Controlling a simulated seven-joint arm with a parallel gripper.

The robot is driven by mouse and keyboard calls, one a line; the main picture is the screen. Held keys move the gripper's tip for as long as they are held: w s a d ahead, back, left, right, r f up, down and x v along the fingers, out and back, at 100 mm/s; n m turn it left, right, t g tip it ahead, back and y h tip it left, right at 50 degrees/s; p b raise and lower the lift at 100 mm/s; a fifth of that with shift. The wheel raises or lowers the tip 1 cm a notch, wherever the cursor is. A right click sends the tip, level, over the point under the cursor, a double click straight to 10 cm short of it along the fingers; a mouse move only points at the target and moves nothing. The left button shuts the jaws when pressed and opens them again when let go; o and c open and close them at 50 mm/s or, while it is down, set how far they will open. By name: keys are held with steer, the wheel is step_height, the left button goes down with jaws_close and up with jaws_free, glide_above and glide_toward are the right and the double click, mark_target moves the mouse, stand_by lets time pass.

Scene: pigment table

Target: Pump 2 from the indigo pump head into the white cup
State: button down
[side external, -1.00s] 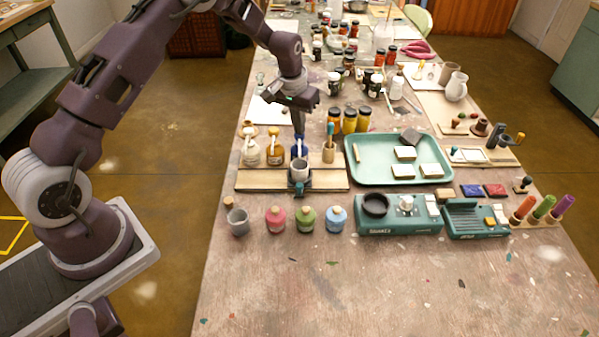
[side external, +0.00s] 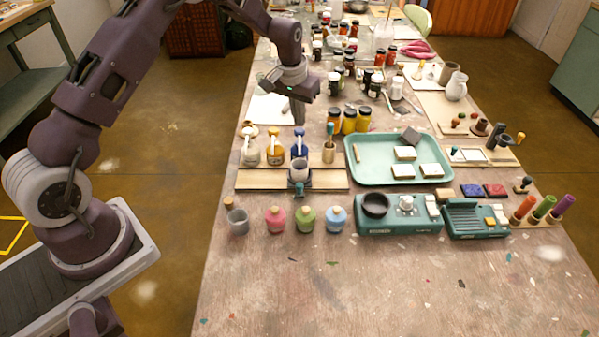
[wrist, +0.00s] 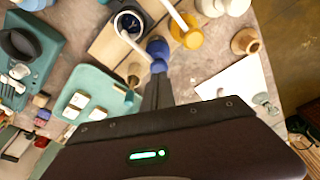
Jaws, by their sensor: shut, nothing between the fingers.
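The indigo pump bottle (side external: 299,152) stands behind the white cup at the left of the table, beside an amber and a white one. Its blue pump head also shows in the wrist view (wrist: 157,48), with a white spout reaching toward the cup. My gripper (side external: 299,122) is shut and empty, pointing down just above the indigo pump head; contact is unclear.
The amber pump bottle (side external: 275,153) and white pump bottle (side external: 251,153) stand close at left. A wooden pot with a brush (side external: 329,152) is close at right, then the green tray (side external: 372,181). Several small jars stand in front. The front table area is clear.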

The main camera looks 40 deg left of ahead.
step_height(320, 180, up, 5)
steer(key=shift+r, duration=0.5)
steer(key=s+d+r+m+t, duration=0.1)
steer(key=s+d+r, duration=0.3)
steer(key=s+r, duration=0.45)
steer(key=s+d+r+t, duration=0.1)
steer(key=s+d+r, duration=0.2)
steer(key=s+r, duration=0.5)
steer(key=s+d+m, duration=0.1)
steer(key=s+d, duration=0.1)
steer(key=s, duration=0.9)
steer(key=s+d+m+t, duration=0.1)
steer(key=s+d, duration=0.1)
steer(key=s, duration=0.8)
steer(key=shift+s+d+r+h, duration=0.15)
steer(key=shift+s+h, duration=0.15)
steer(key=shift+s, duration=0.05)
